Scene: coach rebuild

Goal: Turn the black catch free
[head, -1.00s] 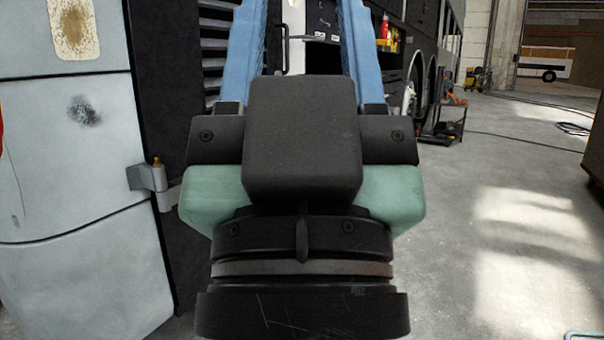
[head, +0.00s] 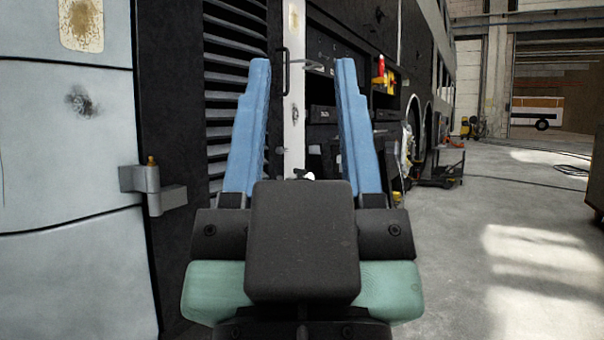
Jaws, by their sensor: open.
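My gripper (head: 303,68) is in the middle of the head view, pointing away from me, with its two blue fingers spread wide apart. Nothing is held between them. A small black piece (head: 301,174), perhaps the black catch, shows low between the fingers, just above my gripper's dark body, beside a small white spot. Its lower part is hidden, so I cannot tell how it is turned. It lies in line with a narrow white upright panel (head: 294,110) that is seen between the fingers.
A pale door panel (head: 65,170) with a grey hinge (head: 153,186) stands at the left. A black louvred panel (head: 230,60) and a black handle (head: 284,85) are close to the left finger. Open floor (head: 530,240) lies to the right, with a small cart (head: 440,165) further back.

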